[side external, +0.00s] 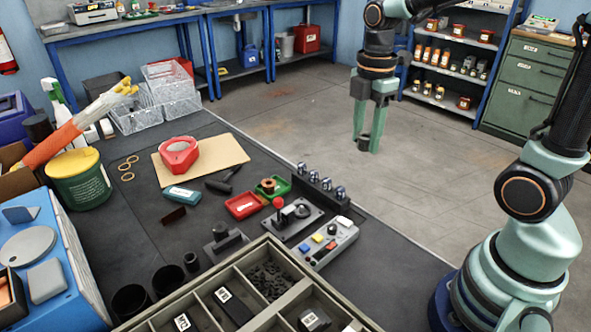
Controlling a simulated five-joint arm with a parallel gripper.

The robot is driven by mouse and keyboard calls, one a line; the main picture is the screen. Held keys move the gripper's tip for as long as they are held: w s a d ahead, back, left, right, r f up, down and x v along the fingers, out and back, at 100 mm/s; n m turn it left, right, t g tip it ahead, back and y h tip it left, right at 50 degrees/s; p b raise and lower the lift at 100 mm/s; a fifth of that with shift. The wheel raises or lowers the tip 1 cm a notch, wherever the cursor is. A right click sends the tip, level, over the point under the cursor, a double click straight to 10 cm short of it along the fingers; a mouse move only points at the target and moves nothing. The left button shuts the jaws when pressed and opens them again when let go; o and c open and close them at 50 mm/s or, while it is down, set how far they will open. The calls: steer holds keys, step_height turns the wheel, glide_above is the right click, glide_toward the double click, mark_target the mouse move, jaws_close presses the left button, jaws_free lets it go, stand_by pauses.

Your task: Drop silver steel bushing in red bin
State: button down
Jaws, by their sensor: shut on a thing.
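My gripper (367,140) hangs pointing down at the upper right of centre, above and beyond the bench's far right edge. It is shut on a small dark grey cylindrical piece, the bushing (364,143), held between the fingertips; its silver colour is hard to make out. A small shallow red bin (245,205) lies on the dark bench mat, left of and nearer than my gripper.
A green tray (279,190) with a copper-coloured piece sits beside the red bin. A black rack (322,188) with silver pieces, a lever box (292,222) and a button box (326,247) stand to the right. A red object (178,156) sits on a tan board.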

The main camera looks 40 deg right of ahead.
steer(key=w+a+f+n, duration=0.1)
steer(key=w+a+f, duration=0.15)
steer(key=w, duration=0.35)
steer(key=w+a+f+n, duration=0.1)
steer(key=w+a+n, duration=0.1)
steer(key=w+a, duration=0.35)
steer(key=shift+w+a+f+n, duration=0.45)
steer(key=shift+w+a+f, duration=1.15)
steer(key=shift+f, duration=0.7)
steer(key=shift+w+a+f+n, duration=0.4)
steer(key=shift+w+a+f, duration=1.2)
steer(key=shift+f, duration=0.65)
steer(key=shift+w+a+f+n, duration=0.45)
steer(key=shift+w+a+f, duration=1.15)
steer(key=shift+f, duration=0.7)
steer(key=shift+f, duration=0.75)
steer(key=shift+c, duration=1.6)
jaws_free()
steer(key=shift+r, duration=0.1)
step_height(320, 180, up, 12)
